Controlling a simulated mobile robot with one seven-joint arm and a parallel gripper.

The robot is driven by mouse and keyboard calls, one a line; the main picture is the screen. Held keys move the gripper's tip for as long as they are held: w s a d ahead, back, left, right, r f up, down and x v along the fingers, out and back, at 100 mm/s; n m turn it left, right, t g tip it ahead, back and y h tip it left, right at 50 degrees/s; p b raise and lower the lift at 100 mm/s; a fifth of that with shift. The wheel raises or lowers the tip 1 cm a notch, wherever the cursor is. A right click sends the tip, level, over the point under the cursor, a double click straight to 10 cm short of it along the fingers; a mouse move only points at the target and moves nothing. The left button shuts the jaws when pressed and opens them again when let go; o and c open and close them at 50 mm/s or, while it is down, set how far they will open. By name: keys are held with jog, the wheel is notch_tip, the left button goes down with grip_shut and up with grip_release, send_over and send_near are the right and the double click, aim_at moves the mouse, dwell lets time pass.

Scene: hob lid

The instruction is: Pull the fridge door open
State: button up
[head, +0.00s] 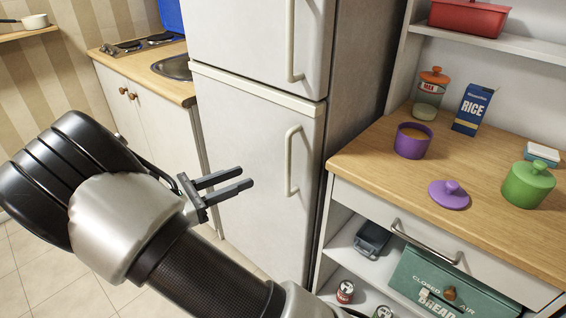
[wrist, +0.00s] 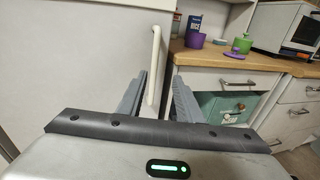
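The fridge is white with two doors, both shut in the head view. The lower fridge door (head: 245,165) has a pale vertical handle (head: 289,162) near its right edge. The upper fridge door (head: 255,40) has a similar handle (head: 291,40). My gripper (head: 247,176) is open and empty in front of the lower door, left of its handle. In the wrist view a pale handle (wrist: 154,66) stands ahead, in line with the gap between the fingers of my gripper (wrist: 160,85). The fingers look apart from the handle, with their tips short of it.
Right of the fridge is a wooden counter (head: 430,190) with a purple pot (head: 412,140), a purple lid (head: 449,194), a green pot (head: 528,185) and a rice box (head: 473,109). Below it are a drawer handle (head: 425,243) and a green bread bin (head: 445,285). A sink (head: 173,67) is at the left.

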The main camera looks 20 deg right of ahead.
jog(key=w+r+b+x, duration=0.1)
jog(key=b+x, duration=0.2)
jog(key=x, duration=1.3)
jog(key=shift+w+d+f+n+t, duration=0.15)
jog(key=shift+w+f+n+t, duration=0.15)
jog(key=shift+f+t, duration=0.1)
grip_shut()
